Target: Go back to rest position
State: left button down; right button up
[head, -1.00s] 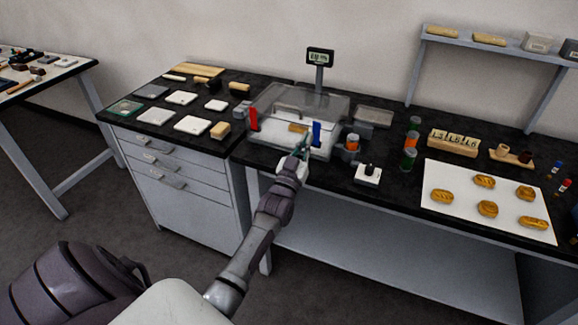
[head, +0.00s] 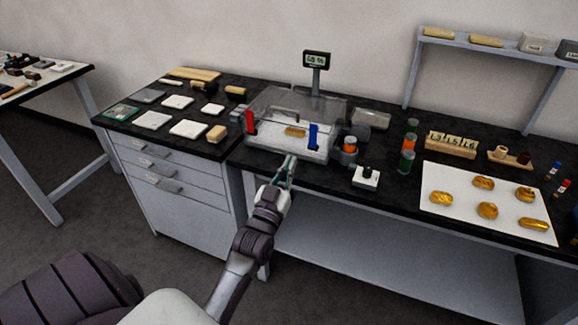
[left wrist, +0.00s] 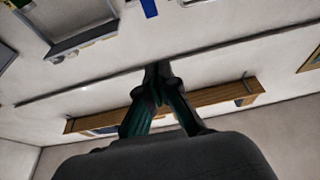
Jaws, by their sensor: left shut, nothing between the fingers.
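My left gripper (head: 287,172) is in front of the bench's front edge, below the clear box, shut and empty. In the left wrist view its green and dark fingers (left wrist: 158,95) meet at the tips with nothing between them. The clear box (head: 295,115) stands on the black bench with a gilt fragment (head: 294,132) on its white floor. My right gripper is not in view.
The black bench (head: 400,195) carries a white sheet (head: 455,205) with several gilt pieces, a small white block with a black knob (head: 367,177) and coloured jars (head: 407,159). A drawer cabinet (head: 175,185) stands at left. A grey lower shelf (head: 400,260) lies under the bench.

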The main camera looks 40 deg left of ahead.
pick_arm(q)
jog(key=shift+f, duration=0.1)
jog(key=s+d+f+m+g+h, duration=0.1)
jog(key=d+f+g+h, duration=0.15)
jog(key=f, duration=0.85)
jog(key=d+f+g+h, duration=0.1)
jog(key=d+f+g, duration=0.15)
jog(key=f, duration=0.85)
jog(key=s+d+f+m+g, duration=0.1)
jog(key=s+d+f+g, duration=0.2)
jog(key=f, duration=0.5)
jog(key=s+d+f+m+g, duration=0.1)
jog(key=s+f+g, duration=0.1)
jog(key=s+f, duration=0.55)
jog(key=s+d+f+g+h, duration=0.25)
jog(key=s+f+g, duration=0.25)
jog(key=s+f, duration=0.8)
jog(key=s+f+m+g, duration=0.1)
jog(key=s+f, duration=0.3)
jog(key=s, duration=0.6)
jog(key=s+f+m+g+y, duration=0.1)
jog(key=s+f+g, duration=0.3)
jog(key=s, duration=0.7)
jog(key=shift+s+d+f, duration=0.25)
jog(key=shift+d+f, duration=0.2)
jog(key=shift+f, duration=0.05)
jog(key=shift+w, duration=0.1)
